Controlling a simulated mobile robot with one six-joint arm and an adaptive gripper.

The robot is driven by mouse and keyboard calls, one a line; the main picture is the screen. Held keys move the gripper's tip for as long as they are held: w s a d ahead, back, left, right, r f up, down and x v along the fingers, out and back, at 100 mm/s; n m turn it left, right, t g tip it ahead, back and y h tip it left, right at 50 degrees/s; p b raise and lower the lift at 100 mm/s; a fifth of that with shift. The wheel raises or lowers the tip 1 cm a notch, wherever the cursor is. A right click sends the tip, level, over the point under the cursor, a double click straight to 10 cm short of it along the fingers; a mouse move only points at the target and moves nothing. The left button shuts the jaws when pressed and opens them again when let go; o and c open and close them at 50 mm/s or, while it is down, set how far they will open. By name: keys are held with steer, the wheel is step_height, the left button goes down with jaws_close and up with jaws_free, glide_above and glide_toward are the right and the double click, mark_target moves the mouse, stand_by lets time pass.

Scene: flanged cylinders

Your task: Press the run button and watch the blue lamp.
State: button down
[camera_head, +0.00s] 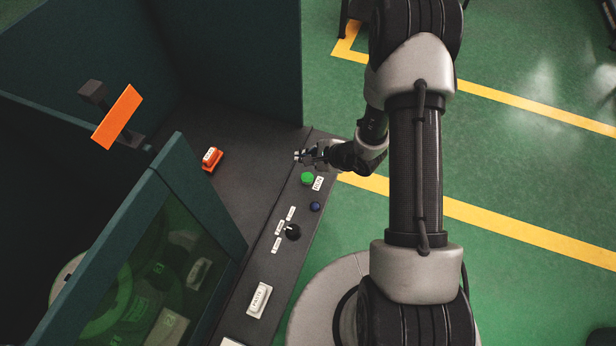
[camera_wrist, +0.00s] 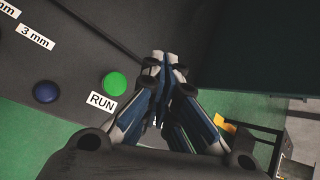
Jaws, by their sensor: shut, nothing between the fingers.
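The green run button (camera_head: 307,179) sits on the dark machine panel beside a white label reading RUN. It also shows in the wrist view (camera_wrist: 115,83), left of my fingers. The blue lamp (camera_head: 315,206) is a small dark blue dome near the button; it looks unlit, and in the wrist view (camera_wrist: 46,92) it is left of the button. My gripper (camera_head: 298,156) is shut and empty. It is close to the green button, on its far side in the head view, and apart from it. In the wrist view its fingertips (camera_wrist: 164,62) meet over the dark panel.
A black selector knob (camera_head: 293,232) with small white labels is nearer on the panel. A tall dark green wall (camera_head: 245,60) rises behind; an orange plate (camera_head: 118,117) stands at left.

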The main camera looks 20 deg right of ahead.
steer(key=shift+f, duration=0.1)
steer(key=b, duration=0.5)
glide_above(306, 179)
step_height(306, 179, down, 8)
steer(key=shift+r, duration=0.15)
steer(key=shift+f+b, duration=0.45)
steer(key=shift+b, duration=0.15)
steer(key=shift+f, duration=0.1)
stand_by(0.8)
steer(key=shift+f+b, duration=0.35)
steer(key=shift+b, duration=0.4)
steer(key=shift+s+f+b, duration=0.1)
steer(key=shift+f+b, duration=0.4)
steer(key=shift+b, duration=0.1)
stand_by(0.5)
steer(key=shift+r, duration=0.1)
steer(key=shift+r+p, duration=0.4)
steer(key=shift+r, duration=0.45)
